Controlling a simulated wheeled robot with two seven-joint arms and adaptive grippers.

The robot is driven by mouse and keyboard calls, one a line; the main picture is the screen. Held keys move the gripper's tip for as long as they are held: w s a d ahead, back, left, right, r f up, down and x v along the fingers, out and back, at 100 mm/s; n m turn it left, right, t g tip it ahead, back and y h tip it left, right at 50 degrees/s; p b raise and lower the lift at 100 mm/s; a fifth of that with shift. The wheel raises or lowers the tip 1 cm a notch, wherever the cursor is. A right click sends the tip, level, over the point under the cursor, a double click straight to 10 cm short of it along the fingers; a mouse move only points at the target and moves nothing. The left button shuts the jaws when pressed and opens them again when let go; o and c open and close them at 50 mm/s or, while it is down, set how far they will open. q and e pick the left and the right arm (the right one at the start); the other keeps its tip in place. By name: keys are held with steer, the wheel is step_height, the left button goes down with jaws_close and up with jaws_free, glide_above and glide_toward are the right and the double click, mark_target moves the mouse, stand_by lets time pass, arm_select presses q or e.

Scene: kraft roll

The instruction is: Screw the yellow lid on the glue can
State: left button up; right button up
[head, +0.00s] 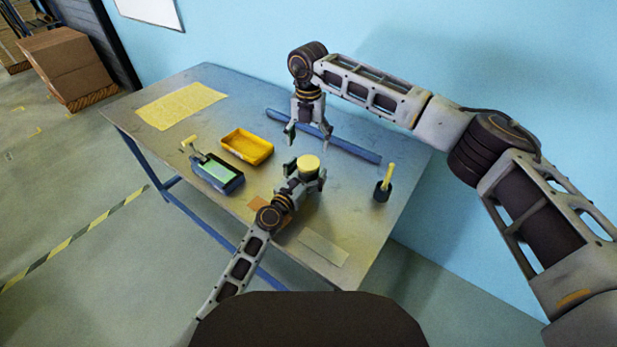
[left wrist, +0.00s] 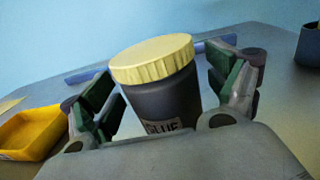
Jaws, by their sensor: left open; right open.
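The glue can (left wrist: 165,98) is dark with a "GLUE" label and stands upright on the table. The yellow lid (left wrist: 152,60) sits on top of the can, looking slightly tilted in the left wrist view; I cannot tell how tightly it is seated. The lid also shows in the head view (head: 308,163). My left gripper (head: 309,179) is open, its fingers on both sides of the can with gaps visible in the left wrist view (left wrist: 168,105). My right gripper (head: 308,138) is open and empty, pointing down behind the can.
A yellow tray (head: 247,147) and a dark tray with a green pad (head: 217,172) lie left of the can. A dark cup with a yellow-handled tool (head: 382,190) stands to the right. A blue bar (head: 350,149) lies behind. A yellow sheet (head: 180,105) covers the far left.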

stand_by(0.3)
arm_select(q)
steer(key=c, duration=1.7)
jaws_close()
arm_select(e)
steer(key=shift+r, duration=0.1)
steer(key=shift+n, duration=0.3)
